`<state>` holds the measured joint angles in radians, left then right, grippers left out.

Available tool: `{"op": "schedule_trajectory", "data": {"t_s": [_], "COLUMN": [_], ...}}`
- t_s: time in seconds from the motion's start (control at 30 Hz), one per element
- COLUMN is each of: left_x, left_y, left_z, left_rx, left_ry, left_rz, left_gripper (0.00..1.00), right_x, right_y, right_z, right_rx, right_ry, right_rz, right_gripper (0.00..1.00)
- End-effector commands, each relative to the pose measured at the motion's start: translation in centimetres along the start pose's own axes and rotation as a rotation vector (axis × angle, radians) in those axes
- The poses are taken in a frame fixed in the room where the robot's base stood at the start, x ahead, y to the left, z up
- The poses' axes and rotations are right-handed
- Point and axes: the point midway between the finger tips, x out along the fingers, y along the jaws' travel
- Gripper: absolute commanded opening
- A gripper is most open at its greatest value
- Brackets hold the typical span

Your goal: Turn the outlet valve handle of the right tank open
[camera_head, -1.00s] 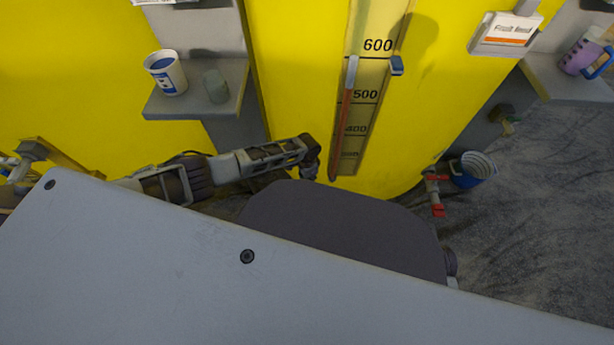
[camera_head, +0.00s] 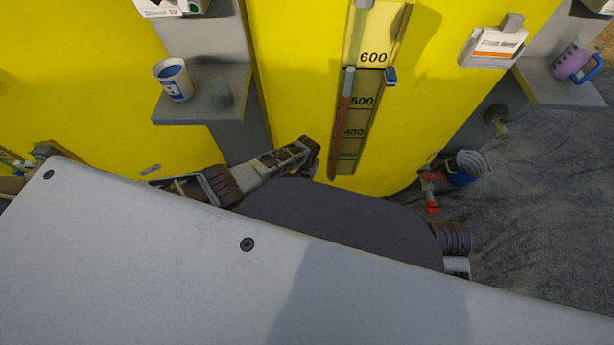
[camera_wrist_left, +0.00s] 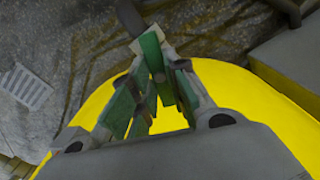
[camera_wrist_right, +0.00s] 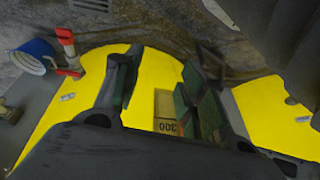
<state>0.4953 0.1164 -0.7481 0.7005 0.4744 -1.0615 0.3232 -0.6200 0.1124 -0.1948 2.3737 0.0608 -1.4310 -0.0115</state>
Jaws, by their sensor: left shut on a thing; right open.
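A red valve handle (camera_head: 431,192) is at the lower right side of the right yellow tank (camera_head: 290,60). It also shows at the upper left of the right wrist view (camera_wrist_right: 66,42). My left gripper (camera_head: 312,150) is low in front of this tank, left of its level gauge and well left of the red handle. In the left wrist view its green-padded fingers (camera_wrist_left: 160,62) close together at their tips on a thing I cannot make out. My right gripper (camera_wrist_right: 155,85) is open and empty, facing the tank.
A blue bucket (camera_head: 463,176) stands beside the red handle. A purple mug (camera_head: 570,62) stands on the right shelf (camera_head: 545,92). Grey floor (camera_head: 540,200) is open at right.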

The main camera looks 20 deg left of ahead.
Motion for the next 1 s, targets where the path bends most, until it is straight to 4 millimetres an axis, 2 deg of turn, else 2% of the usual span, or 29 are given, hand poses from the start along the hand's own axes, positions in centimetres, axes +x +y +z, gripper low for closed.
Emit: {"op": "schedule_trajectory", "data": {"t_s": [0.3,0.5,1.0], "left_x": [-0.1,0.0,0.0], "left_y": [0.1,0.1,0.0], "left_z": [0.1,0.1,0.0], "left_rx": [-0.24,-0.337,-0.383], "left_ry": [-0.003,-0.001,0.0], "left_rz": [0.001,0.001,0.0], "left_gripper": [0.0,0.0,0.0], "right_x": [1.2,1.7,1.9], "right_y": [0.3,0.4,0.6], "right_z": [0.5,0.8,0.2], "right_rx": [0.004,0.006,0.004], "right_ry": [-0.028,-0.038,-0.032], "right_rz": [0.006,0.008,0.012], "right_gripper": [0.41,0.41,0.41]}}
